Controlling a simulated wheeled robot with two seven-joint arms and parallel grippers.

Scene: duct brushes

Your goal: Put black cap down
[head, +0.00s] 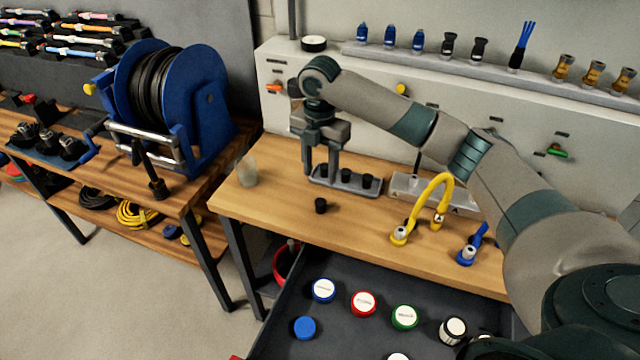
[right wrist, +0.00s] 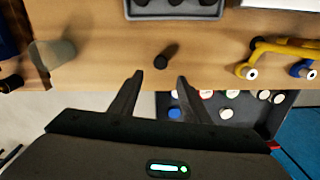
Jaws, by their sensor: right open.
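A small black cap (head: 320,205) stands alone on the wooden bench, in front of a grey tray (head: 345,188). In the right wrist view the cap (right wrist: 161,62) lies centred, just beyond the gap between the fingertips. My right gripper (head: 321,168) is open and empty, its fingers pointing down above the bench. In the head view its fingertips overlap the left part of the tray. Its fingers also show apart in the right wrist view (right wrist: 160,79). The tray holds other black caps (head: 367,181); the fingers partly hide its left end. My left gripper is out of view.
A translucent cup (head: 247,172) stands at the bench's left end. A yellow hose (head: 429,205) and a blue fitting (head: 470,252) are to the right. An open drawer (head: 275,338) with coloured lids lies in front. The bench around the lone cap is clear.

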